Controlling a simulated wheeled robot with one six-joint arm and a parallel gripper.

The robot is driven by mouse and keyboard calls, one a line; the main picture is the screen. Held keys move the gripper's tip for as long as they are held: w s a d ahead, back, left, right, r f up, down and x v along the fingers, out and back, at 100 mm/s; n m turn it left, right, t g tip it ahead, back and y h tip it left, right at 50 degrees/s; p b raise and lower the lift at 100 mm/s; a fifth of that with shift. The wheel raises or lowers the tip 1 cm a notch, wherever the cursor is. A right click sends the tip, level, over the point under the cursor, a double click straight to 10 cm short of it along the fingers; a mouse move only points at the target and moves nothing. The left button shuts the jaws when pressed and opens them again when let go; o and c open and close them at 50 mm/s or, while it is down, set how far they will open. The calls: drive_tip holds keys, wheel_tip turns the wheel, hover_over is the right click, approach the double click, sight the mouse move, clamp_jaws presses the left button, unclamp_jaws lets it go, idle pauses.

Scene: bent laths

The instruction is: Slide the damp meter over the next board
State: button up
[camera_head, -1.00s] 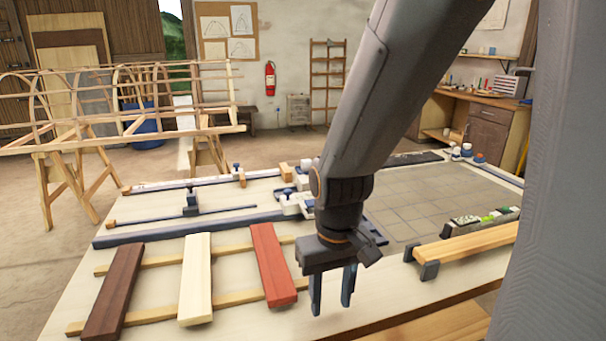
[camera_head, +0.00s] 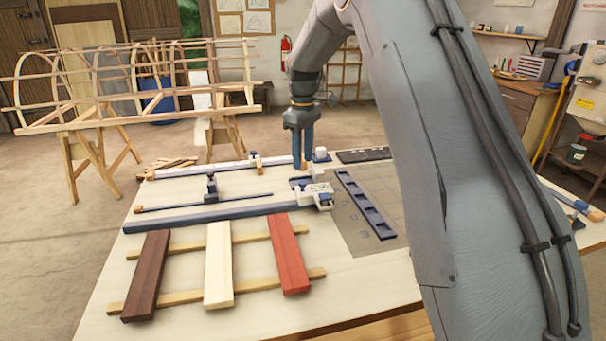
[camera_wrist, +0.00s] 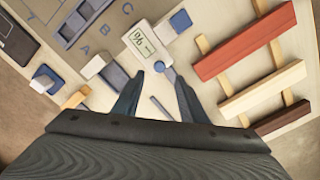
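The damp meter, a white box with a % display (camera_wrist: 144,42), shows in the wrist view with a blue block beside it. In the head view a white unit that looks like this meter (camera_head: 318,194) sits at the right end of the blue rail. Three boards lie across two battens: dark brown (camera_head: 147,275), cream (camera_head: 218,265) and red (camera_head: 288,255). My gripper (camera_head: 303,163) is over the table behind the meter, apart from the boards. In the wrist view my gripper (camera_wrist: 158,82) has its fingers spread with nothing held between them.
A blue compartment tray (camera_head: 365,203) lies on the grey grid mat right of the meter. Thin rails and a blue clamp (camera_head: 211,188) lie behind the boards. A wooden frame on trestles (camera_head: 110,90) stands beyond the table at left.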

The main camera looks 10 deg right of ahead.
sight(303, 182)
drive_tip(key=shift+f+p, duration=1.15)
drive_tip(key=shift+f, duration=2.7)
clamp_jaws()
